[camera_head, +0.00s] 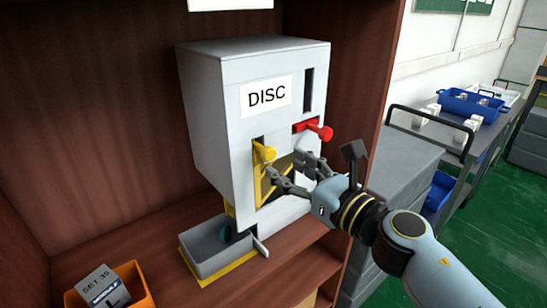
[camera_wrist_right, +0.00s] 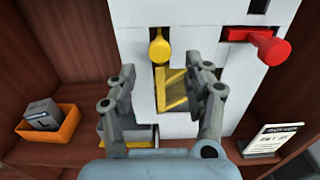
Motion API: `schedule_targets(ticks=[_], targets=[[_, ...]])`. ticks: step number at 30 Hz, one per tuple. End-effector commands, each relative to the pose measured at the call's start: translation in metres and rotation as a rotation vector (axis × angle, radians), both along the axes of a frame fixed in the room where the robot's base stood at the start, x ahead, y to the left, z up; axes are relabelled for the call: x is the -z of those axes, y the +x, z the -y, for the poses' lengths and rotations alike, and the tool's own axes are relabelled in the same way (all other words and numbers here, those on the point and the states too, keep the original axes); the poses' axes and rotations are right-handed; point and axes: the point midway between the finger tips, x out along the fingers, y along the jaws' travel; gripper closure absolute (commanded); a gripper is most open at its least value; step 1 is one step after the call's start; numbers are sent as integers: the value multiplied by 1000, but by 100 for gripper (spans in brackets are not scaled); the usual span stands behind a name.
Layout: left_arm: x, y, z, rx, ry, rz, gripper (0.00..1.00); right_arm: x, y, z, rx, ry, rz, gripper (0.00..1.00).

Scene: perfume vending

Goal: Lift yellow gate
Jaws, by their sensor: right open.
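The yellow gate (camera_head: 274,180) is set in the lower front opening of the grey DISC machine (camera_head: 215,110), below a yellow knob (camera_head: 264,152). The gate also shows in the right wrist view (camera_wrist_right: 172,88), with the yellow knob (camera_wrist_right: 159,47) above it. My right gripper (camera_head: 285,165) is open in front of the machine, near the gate and just below the knob. In the right wrist view its fingers (camera_wrist_right: 166,80) stand on either side of the gate, with nothing between them held. Whether they touch it I cannot tell. My left gripper is not in view.
A red lever (camera_head: 316,130) sticks out above and right of the gate. A grey bin (camera_head: 222,250) on a yellow base stands below the machine. An orange box (camera_head: 130,285) is at the lower left. The wooden cabinet wall (camera_head: 350,80) stands to the right.

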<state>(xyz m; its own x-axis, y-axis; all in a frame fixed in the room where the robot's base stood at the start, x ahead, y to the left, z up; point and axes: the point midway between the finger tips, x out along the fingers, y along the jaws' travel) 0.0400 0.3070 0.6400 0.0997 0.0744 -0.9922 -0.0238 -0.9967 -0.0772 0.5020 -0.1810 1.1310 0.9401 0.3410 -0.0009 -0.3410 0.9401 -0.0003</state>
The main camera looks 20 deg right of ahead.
Motion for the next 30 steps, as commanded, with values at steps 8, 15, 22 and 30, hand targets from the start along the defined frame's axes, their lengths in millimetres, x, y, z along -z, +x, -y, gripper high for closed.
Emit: schedule_targets(ticks=[8,15,22,30], targets=[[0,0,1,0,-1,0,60,1,-46,17,0,0,-1,49],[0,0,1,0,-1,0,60,0,-54,20,0,-1,1,49],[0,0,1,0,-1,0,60,0,-54,20,0,0,1,49],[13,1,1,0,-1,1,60,12,-53,19,0,1,3,49]])
